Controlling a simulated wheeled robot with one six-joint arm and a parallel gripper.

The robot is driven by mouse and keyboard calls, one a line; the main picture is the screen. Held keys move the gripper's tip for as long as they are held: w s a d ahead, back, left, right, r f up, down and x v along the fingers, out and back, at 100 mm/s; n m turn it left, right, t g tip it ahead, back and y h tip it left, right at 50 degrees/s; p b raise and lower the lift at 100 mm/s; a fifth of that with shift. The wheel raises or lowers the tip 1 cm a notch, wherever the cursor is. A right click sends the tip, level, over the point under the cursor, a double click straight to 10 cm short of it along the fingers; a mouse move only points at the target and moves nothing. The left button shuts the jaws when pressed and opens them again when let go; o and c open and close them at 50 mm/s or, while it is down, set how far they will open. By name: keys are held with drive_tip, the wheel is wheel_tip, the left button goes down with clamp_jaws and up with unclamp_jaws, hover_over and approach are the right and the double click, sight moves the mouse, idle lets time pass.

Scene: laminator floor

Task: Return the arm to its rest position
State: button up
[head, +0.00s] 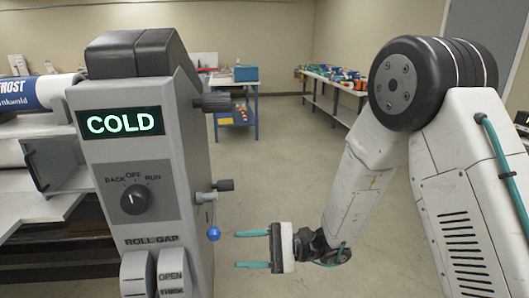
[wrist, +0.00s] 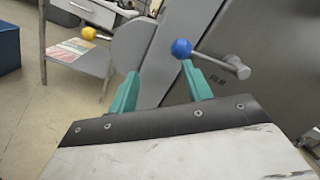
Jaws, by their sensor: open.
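My gripper (head: 254,250) has two teal fingers and is open and empty. In the head view it hangs from my white arm, to the right of the grey laminator control housing (head: 190,160), with its fingers pointing left. A lever with a blue ball knob (head: 214,233) sticks out from the housing's right side, just left of the fingertips. In the wrist view the blue knob (wrist: 181,48) shows beyond and between the fingers (wrist: 160,88), nearer the right one. I cannot tell how far the knob is from the fingers.
The laminator's lit display (head: 121,123) reads COLD, above a rotary selector (head: 135,199). A bench with a blue box (head: 245,73) stands behind. A long table with colourful items (head: 335,82) is along the back right. The floor (head: 285,150) between is clear.

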drive_tip(key=s+d+r+n+g+h, duration=0.4)
drive_tip(key=s+d+n+g+h, duration=0.15)
drive_tip(key=s+d+h, duration=0.65)
drive_tip(key=s+d+r+n+t+h, duration=0.1)
drive_tip(key=s+d+r+t+h, duration=0.2)
drive_tip(key=d, duration=0.6)
drive_tip(key=s+d+r+n+t+h, duration=0.2)
drive_tip(key=s+d+r+t, duration=0.3)
drive_tip(key=d, duration=0.5)
drive_tip(key=shift+s+d+r+t+h, duration=0.15)
drive_tip(key=shift+d+r+t+h, duration=0.1)
drive_tip(key=shift+r+t+h, duration=0.85)
drive_tip(key=shift+r, duration=0.15)
